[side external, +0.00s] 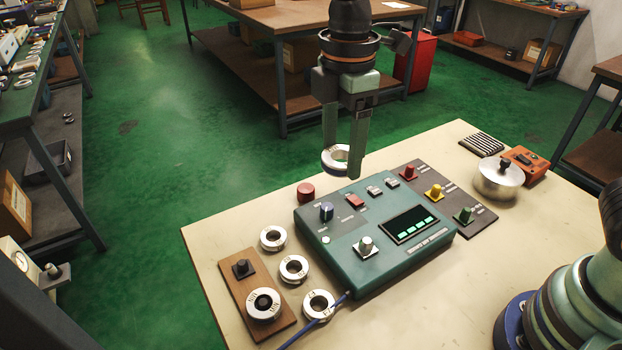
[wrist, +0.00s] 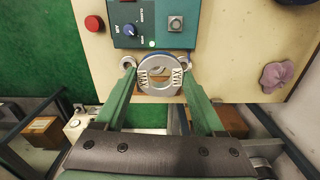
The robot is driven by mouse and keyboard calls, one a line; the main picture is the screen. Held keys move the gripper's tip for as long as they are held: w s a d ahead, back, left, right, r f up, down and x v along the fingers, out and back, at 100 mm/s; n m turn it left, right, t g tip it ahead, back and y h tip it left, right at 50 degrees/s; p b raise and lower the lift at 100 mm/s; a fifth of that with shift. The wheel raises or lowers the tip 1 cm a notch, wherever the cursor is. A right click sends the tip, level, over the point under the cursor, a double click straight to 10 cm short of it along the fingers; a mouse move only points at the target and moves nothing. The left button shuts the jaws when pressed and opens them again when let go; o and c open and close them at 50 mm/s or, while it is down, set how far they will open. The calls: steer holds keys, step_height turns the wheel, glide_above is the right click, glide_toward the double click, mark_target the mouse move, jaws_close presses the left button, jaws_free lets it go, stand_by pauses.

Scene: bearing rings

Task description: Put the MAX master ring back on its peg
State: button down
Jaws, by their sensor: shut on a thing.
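The MAX master ring (wrist: 147,83), a silver ring with MAX lettered on its face, is held between my fingers in the wrist view. My gripper (side external: 343,165) is shut on this ring (side external: 329,161) in the side view, in the air above the back edge of the bench, behind the green device. A wooden board (side external: 277,327) lies at the bench's front left. Its rear peg (side external: 243,268) is dark and bare. Another lettered silver ring (side external: 263,314) sits around the board's front peg. In the wrist view the held ring hides part of what is below.
Several loose silver rings (side external: 273,247) lie between the board and the green device (side external: 345,272). A red button (side external: 306,192) stands behind them. A blue cable (side external: 310,333) runs by the front ring. A lidded metal pot (side external: 498,183) stands at the right.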

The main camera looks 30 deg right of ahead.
steer(key=w+a+f, duration=0.4)
steer(key=a+f, duration=0.2)
steer(key=a, duration=0.2)
glide_toward(241, 262)
steer(key=shift+d+f, duration=0.1)
steer(key=shift+d, duration=0.25)
steer(key=shift+a+f, duration=0.35)
steer(key=shift+f, duration=2.1)
steer(key=shift+f, duration=1.75)
jaws_free()
steer(key=shift+r, duration=3.75)
